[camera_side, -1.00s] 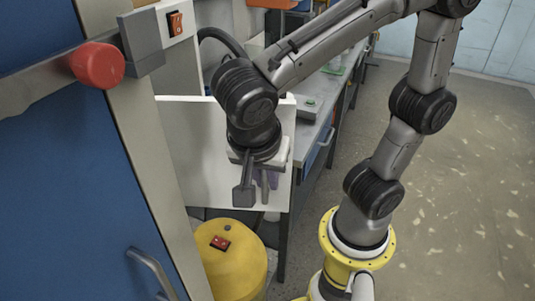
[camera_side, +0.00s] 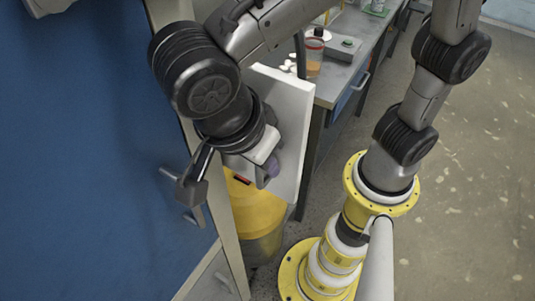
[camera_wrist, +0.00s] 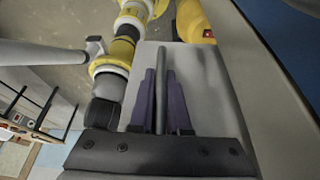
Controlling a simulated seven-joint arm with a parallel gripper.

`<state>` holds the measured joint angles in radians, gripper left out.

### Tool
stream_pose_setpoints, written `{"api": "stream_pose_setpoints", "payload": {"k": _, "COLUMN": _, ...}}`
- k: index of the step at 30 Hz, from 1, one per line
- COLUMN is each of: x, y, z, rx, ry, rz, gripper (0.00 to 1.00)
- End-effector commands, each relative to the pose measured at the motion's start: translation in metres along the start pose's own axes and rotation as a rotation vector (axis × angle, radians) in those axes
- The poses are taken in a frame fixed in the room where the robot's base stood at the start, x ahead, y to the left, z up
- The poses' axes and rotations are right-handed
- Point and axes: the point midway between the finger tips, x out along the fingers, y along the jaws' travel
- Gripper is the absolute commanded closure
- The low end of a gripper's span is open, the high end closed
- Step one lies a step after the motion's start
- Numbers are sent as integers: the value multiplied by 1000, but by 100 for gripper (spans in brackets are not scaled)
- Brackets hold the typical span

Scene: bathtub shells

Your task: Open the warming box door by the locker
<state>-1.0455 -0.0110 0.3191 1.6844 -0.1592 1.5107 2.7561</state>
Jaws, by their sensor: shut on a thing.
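The warming box door is a white panel (camera_side: 290,125), standing swung out from the box beside the blue locker (camera_side: 85,150). It is seen steeply, its right edge toward the bench. My gripper (camera_side: 268,172) is at the door's face, mostly hidden behind my wrist in the side view. In the wrist view, my gripper's two purple fingers (camera_wrist: 160,75) lie on either side of the grey bar handle (camera_wrist: 161,58) and are shut on it. The door's pale face (camera_wrist: 205,75) lies behind the handle. The box interior is hidden.
A yellow drum (camera_side: 258,215) stands below the door. The locker's handle (camera_side: 180,195) is close to the left of my wrist. A grey bench (camera_side: 345,70) with bottles is behind right. Open floor (camera_side: 480,190) lies to the right.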

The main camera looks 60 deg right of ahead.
Motion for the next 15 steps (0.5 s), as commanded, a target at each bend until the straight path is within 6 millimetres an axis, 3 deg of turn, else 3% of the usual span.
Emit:
{"api": "stream_pose_setpoints", "payload": {"k": 5, "x": -1, "y": 3, "z": 0, "rx": -3, "ry": -2, "rz": 7, "gripper": 100}}
{"api": "stream_pose_setpoints", "payload": {"k": 6, "x": -1, "y": 3, "z": 0, "rx": -4, "ry": -2, "rz": 7, "gripper": 83}}
{"api": "stream_pose_setpoints", "payload": {"k": 8, "x": -1, "y": 3, "z": 0, "rx": -4, "ry": -2, "rz": 7, "gripper": 73}}
{"api": "stream_pose_setpoints", "payload": {"k": 15, "x": 0, "y": 2, "z": 0, "rx": -2, "ry": -1, "rz": 4, "gripper": 73}}
